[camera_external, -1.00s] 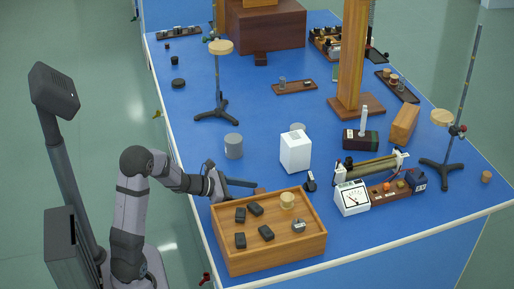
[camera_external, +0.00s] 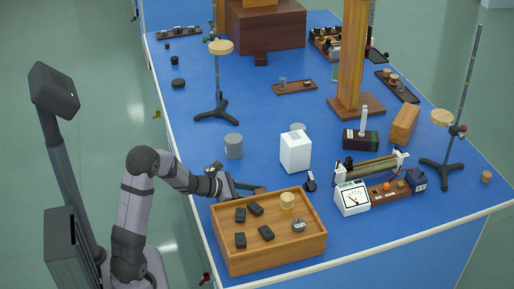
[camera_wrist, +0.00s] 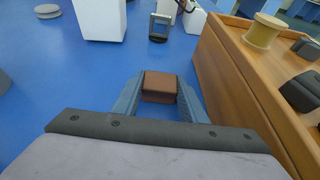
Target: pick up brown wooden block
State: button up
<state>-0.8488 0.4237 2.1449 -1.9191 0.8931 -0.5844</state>
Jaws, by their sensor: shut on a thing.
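The brown wooden block (camera_wrist: 160,84) is a small reddish-brown piece between the two fingers of my gripper (camera_wrist: 160,97) in the wrist view. The fingers touch its left and right sides, so my gripper is shut on it. In the external view my gripper (camera_external: 248,189) is low over the blue bench, just behind the wooden tray's back left side. The block is mostly hidden there by the gripper. I cannot tell whether the block is touching the bench.
The wooden tray (camera_external: 270,262) with several black pieces and a spool is close beside my gripper; its wall also shows at right in the wrist view (camera_wrist: 225,75). A white box (camera_external: 295,152) and a grey cylinder (camera_external: 233,146) stand behind.

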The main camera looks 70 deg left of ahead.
aim_at(258, 193)
notch_tip(258, 193, up, 10)
jog(key=shift+p, duration=0.85)
jog(key=shift+r, duration=0.1)
